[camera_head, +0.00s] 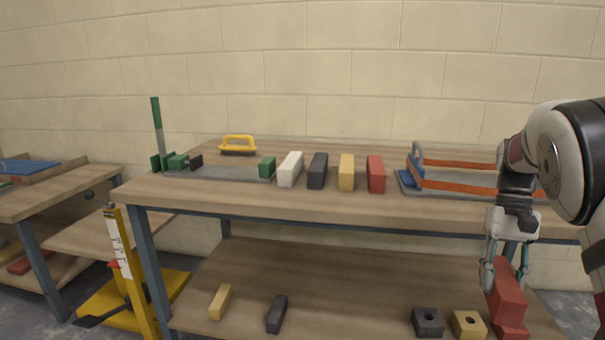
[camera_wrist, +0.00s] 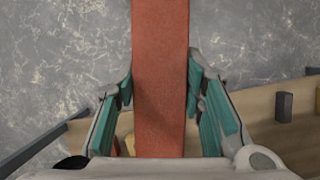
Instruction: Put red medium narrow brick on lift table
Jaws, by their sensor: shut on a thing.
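My gripper (camera_head: 506,272) is at the lower right in the head view, in front of the bench's lower shelf. It is shut on a long red brick (camera_head: 507,295), tilted in the head view. In the wrist view the red brick (camera_wrist: 160,70) runs between the two teal-padded fingers (camera_wrist: 162,105), with grey floor behind. Another red surface (camera_head: 512,332) shows just below the held brick; whether it is a separate brick is unclear. A yellow device (camera_head: 180,285) with an upright post and black pedal stands on the floor at left; it may be the lift table.
The bench top (camera_head: 330,208) carries white, dark, yellow and red (camera_head: 376,174) bricks, a yellow-handled float (camera_head: 238,145), and clamp-like tools at both ends. The lower shelf (camera_head: 330,290) holds several yellow and dark bricks, with bare wood in the middle. Another bench (camera_head: 60,190) stands left.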

